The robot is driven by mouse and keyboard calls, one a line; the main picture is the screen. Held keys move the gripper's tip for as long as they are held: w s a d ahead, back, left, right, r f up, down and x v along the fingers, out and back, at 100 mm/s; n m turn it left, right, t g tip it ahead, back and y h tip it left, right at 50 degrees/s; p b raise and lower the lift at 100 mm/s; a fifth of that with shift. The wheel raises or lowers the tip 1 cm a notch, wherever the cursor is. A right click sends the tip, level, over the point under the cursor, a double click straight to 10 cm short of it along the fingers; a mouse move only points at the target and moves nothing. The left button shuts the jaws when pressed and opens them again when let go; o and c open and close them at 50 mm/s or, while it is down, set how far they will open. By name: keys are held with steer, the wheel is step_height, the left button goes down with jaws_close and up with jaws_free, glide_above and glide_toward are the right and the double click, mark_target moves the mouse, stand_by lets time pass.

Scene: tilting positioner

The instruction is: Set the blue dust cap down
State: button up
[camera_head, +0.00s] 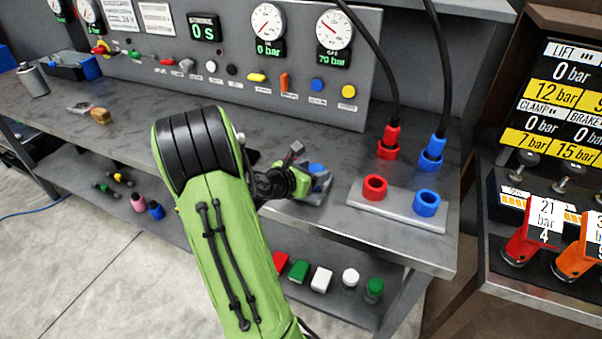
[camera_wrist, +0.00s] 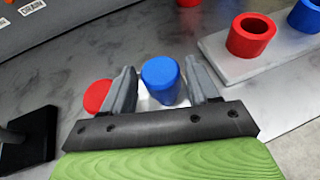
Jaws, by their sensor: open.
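The blue dust cap (camera_wrist: 160,78) is between the two fingers of my gripper (camera_wrist: 160,68), which is open around it. A gap shows on its left side; its right side is close to the right finger, and I cannot tell whether they touch. In the head view the blue cap (camera_head: 316,169) shows partly, at the bench's front, behind my gripper (camera_head: 309,166). A pale piece shows below the cap in the wrist view, and I cannot tell how the cap rests on it. A red cap (camera_wrist: 96,96) is left of the left finger, partly hidden by it.
A grey plate (camera_head: 402,222) at the bench's front right carries a red socket (camera_head: 374,187) and a blue socket (camera_head: 426,203). Red (camera_head: 388,143) and blue (camera_head: 432,152) hose couplings stand behind it. The gauge panel (camera_head: 240,60) backs the bench.

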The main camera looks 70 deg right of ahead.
steer(key=w+a+r+m+t+y+p, duration=0.1)
steer(key=w+a+r+m+t+y, duration=0.2)
steer(key=a, duration=0.6)
steer(key=w+a+m+t+y, duration=0.15)
steer(key=w+a+m, duration=0.25)
steer(key=a, duration=0.4)
steer(key=w+a+r+m+t+y+p, duration=0.1)
steer(key=w+a+r+m+t+y, duration=0.2)
steer(key=a, duration=0.6)
steer(key=s+a+r+m+t+y, duration=0.1)
steer(key=a+r+m+y, duration=0.1)
steer(key=a, duration=0.7)
steer(key=s+a+r+m+t+y, duration=0.1)
steer(key=a+r+m+y, duration=0.1)
steer(key=a, duration=0.6)
steer(key=shift+s+a+t+y, duration=0.3)
steer(key=shift+a+t+y, duration=0.1)
steer(key=shift+y, duration=0.15)
